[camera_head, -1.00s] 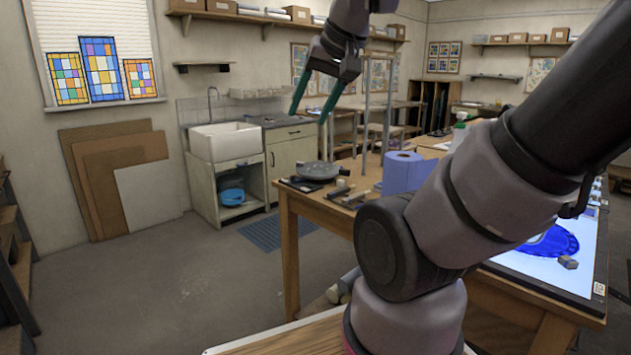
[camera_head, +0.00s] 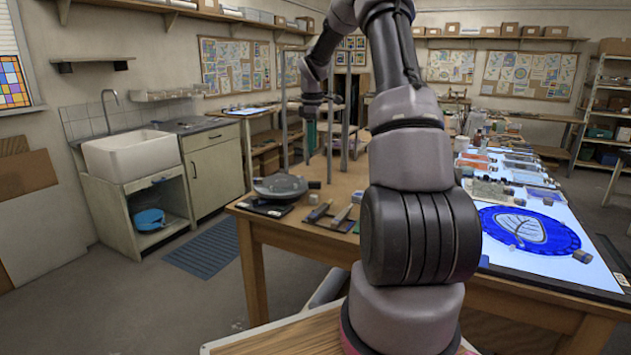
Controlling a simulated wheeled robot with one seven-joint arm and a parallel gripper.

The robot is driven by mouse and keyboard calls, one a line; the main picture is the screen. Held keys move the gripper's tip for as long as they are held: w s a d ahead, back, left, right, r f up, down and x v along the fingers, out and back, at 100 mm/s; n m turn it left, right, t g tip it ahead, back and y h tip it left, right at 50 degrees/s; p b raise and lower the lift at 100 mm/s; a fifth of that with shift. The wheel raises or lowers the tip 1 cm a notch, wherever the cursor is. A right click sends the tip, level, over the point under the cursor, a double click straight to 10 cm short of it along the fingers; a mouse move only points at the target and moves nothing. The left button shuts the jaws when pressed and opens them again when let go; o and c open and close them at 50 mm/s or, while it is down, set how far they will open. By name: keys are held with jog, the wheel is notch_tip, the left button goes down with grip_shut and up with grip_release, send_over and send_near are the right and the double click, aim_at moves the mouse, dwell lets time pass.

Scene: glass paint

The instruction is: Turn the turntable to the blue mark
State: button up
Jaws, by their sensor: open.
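A round grey disc (camera_head: 280,187), which looks like the turntable, lies near the left corner of the wooden work table (camera_head: 300,232). I cannot make out a blue mark on it. My gripper (camera_head: 318,140) hangs fingers down beyond and above the disc, among upright grey posts. Its teal fingers are small and partly hidden there. It is open, with nothing seen between the fingers. A blue roundel with a pale leaf (camera_head: 530,230) lies on the lit light table at the right.
My arm hides the table's middle. A sink (camera_head: 130,155) stands left; the floor between is clear except a mat (camera_head: 205,250).

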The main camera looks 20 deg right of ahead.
aim_at(315, 182)
jog(key=shift+n, duration=0.5)
jog(key=f, duration=0.4)
jog(key=w+d+f, duration=0.1)
jog(key=f, duration=0.9)
jog(key=shift+w+d, duration=0.2)
jog(key=shift+d, duration=0.15)
grip_shut()
